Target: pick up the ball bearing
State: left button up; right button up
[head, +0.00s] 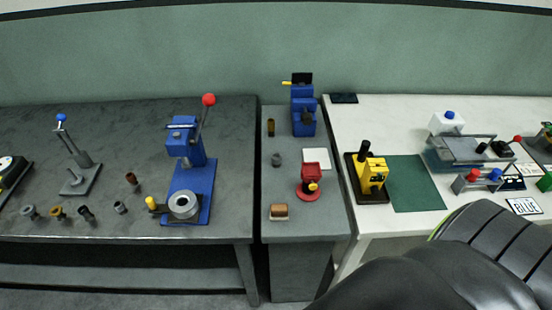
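I cannot single out the ball bearing for certain at this size. A grey metal ring (183,206) sits at the foot of the blue press (188,150) on the dark left bench; it may be the bearing or part of the press. Several small ring or sleeve parts stand left of the press: a grey flanged one (29,211), a brass-coloured one (57,212), a dark one (86,213), a short grey one (120,207) and a brown one (131,180). Neither of my grippers is in view.
The dark bench (215,228) has clear room behind the parts. A grey stand (75,178) with a blue knob, a grey middle cabinet (292,228) with red and blue devices, and a white table (405,222) with a yellow device (374,177) stand around. A black ribbed shape covers the lower right.

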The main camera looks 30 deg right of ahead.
aim_at(277, 158)
jog(key=i+j+z, duration=0.25)
jog(key=z, duration=0.2)
jog(key=i+j+z, duration=0.2)
jog(key=j+z, duration=0.3)
